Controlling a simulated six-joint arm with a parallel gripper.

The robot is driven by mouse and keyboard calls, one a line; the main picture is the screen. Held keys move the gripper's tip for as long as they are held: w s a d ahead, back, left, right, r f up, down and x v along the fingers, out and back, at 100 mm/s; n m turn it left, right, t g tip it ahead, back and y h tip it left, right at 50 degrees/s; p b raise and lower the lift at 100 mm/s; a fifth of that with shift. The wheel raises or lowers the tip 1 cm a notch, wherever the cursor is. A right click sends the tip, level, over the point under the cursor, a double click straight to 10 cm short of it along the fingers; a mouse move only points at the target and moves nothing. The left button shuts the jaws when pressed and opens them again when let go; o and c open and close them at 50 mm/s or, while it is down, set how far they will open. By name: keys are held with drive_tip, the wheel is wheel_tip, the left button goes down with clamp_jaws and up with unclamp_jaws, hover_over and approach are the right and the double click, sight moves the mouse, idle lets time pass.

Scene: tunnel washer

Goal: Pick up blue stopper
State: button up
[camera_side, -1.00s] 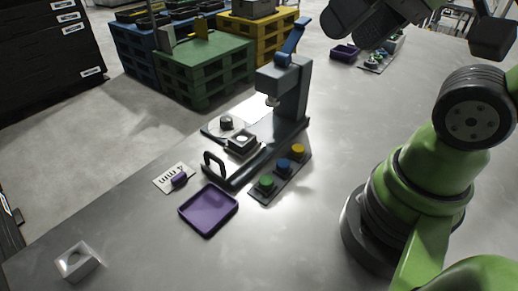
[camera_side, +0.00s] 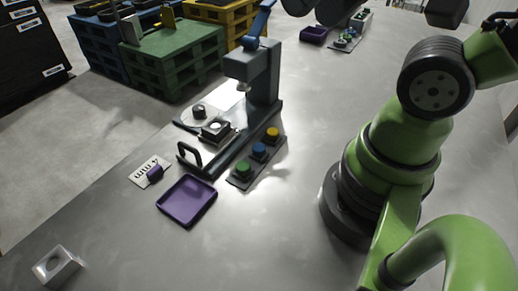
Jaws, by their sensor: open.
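The blue stopper (camera_side: 259,149) stands in the middle of a dark rack (camera_side: 240,182), between a green stopper (camera_side: 243,168) and a yellow stopper (camera_side: 272,133). It is uncovered on top, and nothing touches it from above. My gripper (camera_side: 335,11) shows only as dark parts at the top edge, cut off by the frame. It is open, well up and right of the rack in the picture, and apart from the blue stopper. Its fingertips are not clear.
A grey press (camera_side: 258,75) with a blue lever stands behind the rack. A purple tray (camera_side: 187,202) lies in front, left. A card (camera_side: 142,166) bears a small purple piece (camera_side: 155,172). A white block with a hole (camera_side: 57,266) sits front left.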

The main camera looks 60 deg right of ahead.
drive_tip(key=w+d+f+m+g+h, duration=0.15)
drive_tip(key=w+f+g, duration=0.25)
drive_tip(key=w+f, duration=0.4)
drive_tip(key=m+g, duration=0.1)
drive_tip(key=g, duration=0.2)
hover_over(259, 147)
drive_tip(key=shift+h, duration=0.25)
wheel_tip(259, 147, down, 16)
drive_tip(key=shift+w+a+r, duration=0.1)
drive_tip(key=shift+w+a, duration=0.05)
drive_tip(key=shift+f, duration=2.95)
drive_tip(key=c, duration=1)
